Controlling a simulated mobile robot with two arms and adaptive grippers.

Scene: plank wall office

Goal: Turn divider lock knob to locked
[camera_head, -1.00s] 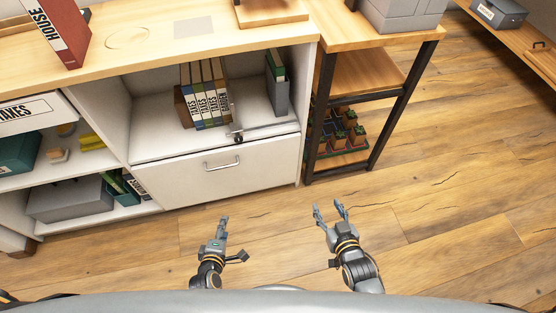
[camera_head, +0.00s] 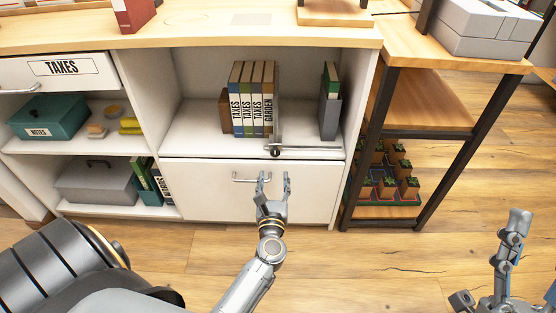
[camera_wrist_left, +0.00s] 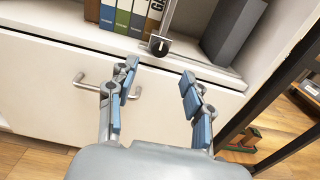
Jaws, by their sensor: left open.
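The divider lock knob (camera_head: 275,152) is a small black knob with a light pointer mark. It sits at the front foot of a thin upright divider (camera_head: 277,115) on the cabinet shelf, and it also shows in the left wrist view (camera_wrist_left: 159,46). A metal rail (camera_head: 312,149) runs along the shelf's front edge. My left gripper (camera_head: 273,178) is open and empty, in front of the drawer and below the knob, apart from it. In the left wrist view its fingers (camera_wrist_left: 160,80) stand spread below the knob. My right gripper (camera_head: 512,225) is at the right, away from the cabinet; its finger gap is unclear.
Binders (camera_head: 252,98) stand left of the divider, and a grey bookend (camera_head: 330,118) stands right. Below is a white drawer (camera_head: 200,195) with a handle (camera_head: 246,180). A black-framed rack (camera_head: 437,178) with potted plants stands right. The wooden floor is clear.

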